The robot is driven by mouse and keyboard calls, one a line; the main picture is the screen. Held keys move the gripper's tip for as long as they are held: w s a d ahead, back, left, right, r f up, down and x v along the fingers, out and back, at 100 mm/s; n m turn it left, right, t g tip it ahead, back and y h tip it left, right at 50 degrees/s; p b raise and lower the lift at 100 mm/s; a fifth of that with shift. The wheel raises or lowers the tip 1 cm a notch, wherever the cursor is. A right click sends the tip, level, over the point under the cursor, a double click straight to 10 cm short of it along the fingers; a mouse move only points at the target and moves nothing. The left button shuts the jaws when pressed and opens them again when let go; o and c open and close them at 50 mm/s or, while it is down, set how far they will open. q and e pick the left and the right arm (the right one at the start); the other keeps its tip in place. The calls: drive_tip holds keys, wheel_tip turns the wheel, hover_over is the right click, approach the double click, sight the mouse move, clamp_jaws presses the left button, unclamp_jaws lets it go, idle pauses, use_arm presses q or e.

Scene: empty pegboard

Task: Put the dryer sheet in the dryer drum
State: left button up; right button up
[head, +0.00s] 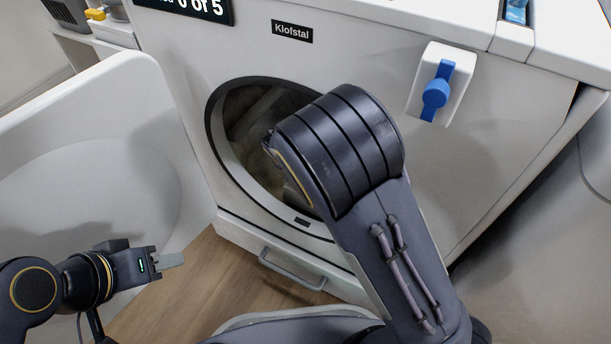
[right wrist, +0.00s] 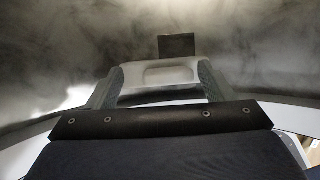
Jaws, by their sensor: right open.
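I cannot tell whether either is the dryer sheet. My left gripper (head: 170,262) is low at the left, away from the dryer.
A large white basin-like shape (head: 90,170) fills the left side, close to my left arm. A blue knob (head: 437,92) sticks out at the dryer's upper right. A handle (head: 292,272) juts out below the drum. Wooden floor (head: 190,290) shows between basin and dryer.

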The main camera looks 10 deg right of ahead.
drive_tip(key=p+v, duration=0.2)
drive_tip(key=v, duration=0.5)
drive_tip(key=shift+p, duration=0.35)
